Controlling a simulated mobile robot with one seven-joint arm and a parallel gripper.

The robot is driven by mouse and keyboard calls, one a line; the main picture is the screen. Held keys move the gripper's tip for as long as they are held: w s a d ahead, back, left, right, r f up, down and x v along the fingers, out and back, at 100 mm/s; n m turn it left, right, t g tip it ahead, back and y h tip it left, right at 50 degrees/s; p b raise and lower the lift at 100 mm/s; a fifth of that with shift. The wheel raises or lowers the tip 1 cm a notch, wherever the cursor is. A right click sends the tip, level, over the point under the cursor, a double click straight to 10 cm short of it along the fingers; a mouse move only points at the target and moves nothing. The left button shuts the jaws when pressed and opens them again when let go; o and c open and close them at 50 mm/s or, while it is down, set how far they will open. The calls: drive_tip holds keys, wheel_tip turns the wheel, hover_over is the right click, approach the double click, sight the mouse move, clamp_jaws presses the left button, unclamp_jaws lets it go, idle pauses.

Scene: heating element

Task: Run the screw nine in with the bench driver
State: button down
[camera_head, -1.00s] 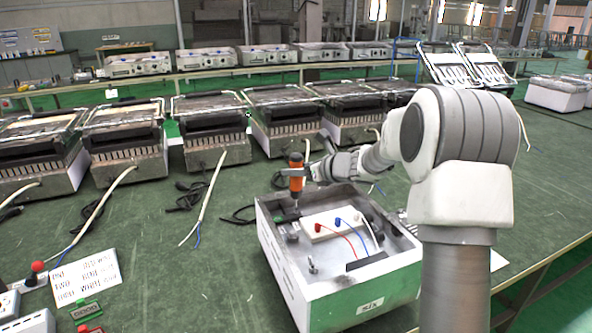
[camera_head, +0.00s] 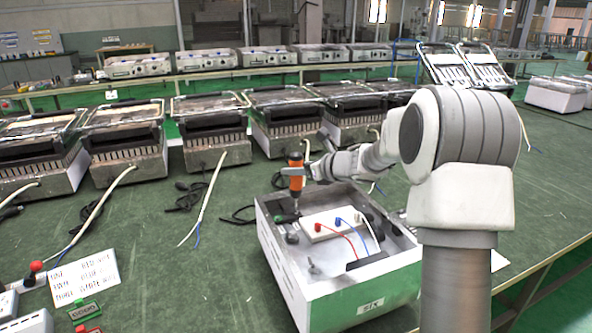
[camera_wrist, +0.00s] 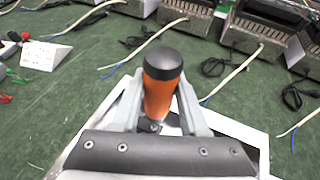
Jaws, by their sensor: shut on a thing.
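The bench driver (camera_head: 296,178) is orange with a dark cap and stands upright over the far left corner of an open white box (camera_head: 345,305) labelled "six". My gripper (camera_head: 297,171) is shut on the driver's handle. In the wrist view the driver (camera_wrist: 161,95) sits between the two grey fingers (camera_wrist: 160,110). The driver's thin tip points down to the box's far left corner. A screw under the tip cannot be made out. Inside the box are a white block (camera_head: 330,224) with red and blue terminals and wires.
A row of grills (camera_head: 215,130) with loose cords lies behind the box. A card with writing (camera_head: 84,277), a small green counter (camera_head: 84,311) and a red-knobbed switch (camera_head: 36,267) lie at left. Bare green bench lies between them and the box.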

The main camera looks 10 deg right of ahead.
sight(300, 155)
drive_tip(key=shift+f+b, duration=0.75)
drive_tip(key=shift+b, duration=0.4)
idle(1.4)
drive_tip(key=shift+r+p, duration=1.7)
drive_tip(key=shift+r, duration=0.9)
